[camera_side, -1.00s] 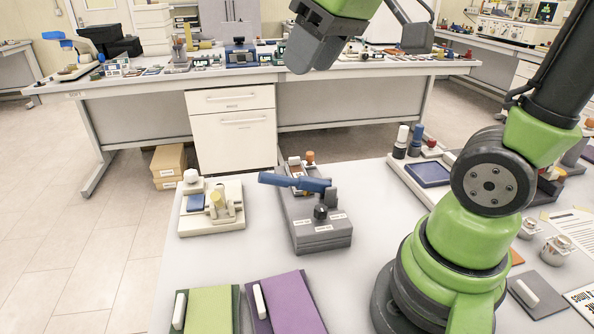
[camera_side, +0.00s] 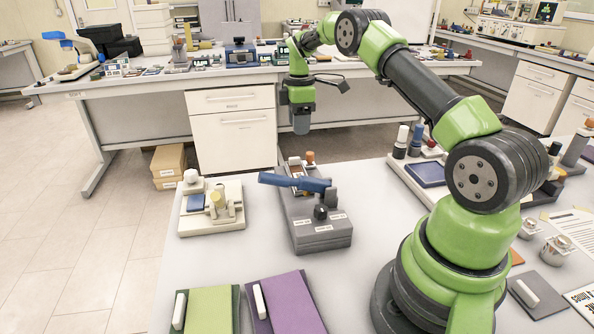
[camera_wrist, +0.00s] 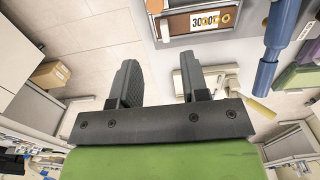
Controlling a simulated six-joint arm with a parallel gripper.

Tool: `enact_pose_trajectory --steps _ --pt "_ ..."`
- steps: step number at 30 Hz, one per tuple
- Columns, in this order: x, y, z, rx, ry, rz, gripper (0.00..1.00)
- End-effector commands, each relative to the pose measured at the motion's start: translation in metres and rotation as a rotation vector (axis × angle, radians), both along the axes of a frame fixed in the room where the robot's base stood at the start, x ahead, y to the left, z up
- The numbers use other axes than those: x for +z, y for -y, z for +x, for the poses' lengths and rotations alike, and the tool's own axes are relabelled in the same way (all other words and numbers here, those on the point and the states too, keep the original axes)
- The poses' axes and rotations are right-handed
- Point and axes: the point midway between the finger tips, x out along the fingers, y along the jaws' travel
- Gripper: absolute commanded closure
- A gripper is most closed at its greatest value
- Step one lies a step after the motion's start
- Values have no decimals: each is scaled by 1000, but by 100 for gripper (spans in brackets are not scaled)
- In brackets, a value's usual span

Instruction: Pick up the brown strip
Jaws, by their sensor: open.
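In the wrist view, a brown strip (camera_wrist: 176,27) with a white numbered label lies on a grey device (camera_wrist: 195,6) near the top edge. In the side view, the grey device (camera_side: 325,238) stands on the table with a blue lever (camera_side: 295,182) across it; the strip is too small and partly hidden to make out clearly there. My gripper (camera_side: 301,128) points down, beyond and above the device, apart from it. In the wrist view, my gripper (camera_wrist: 157,62) shows its two fingers apart with nothing between them.
A beige device (camera_side: 222,224) stands left of the grey one. Green (camera_side: 210,309) and purple (camera_side: 288,303) pads lie at the front. A dark blue tray (camera_side: 428,174) and bottles are at the right. The table between the devices and the pads is clear.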

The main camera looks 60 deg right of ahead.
Motion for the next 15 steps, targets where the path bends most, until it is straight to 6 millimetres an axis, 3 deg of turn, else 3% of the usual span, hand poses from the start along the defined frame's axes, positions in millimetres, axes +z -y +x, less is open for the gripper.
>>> enact_pose_trajectory --steps 3,15 --pt "-20 -1 -1 0 -4 4 58" --pt "-66 -5 -2 -1 -4 4 58"
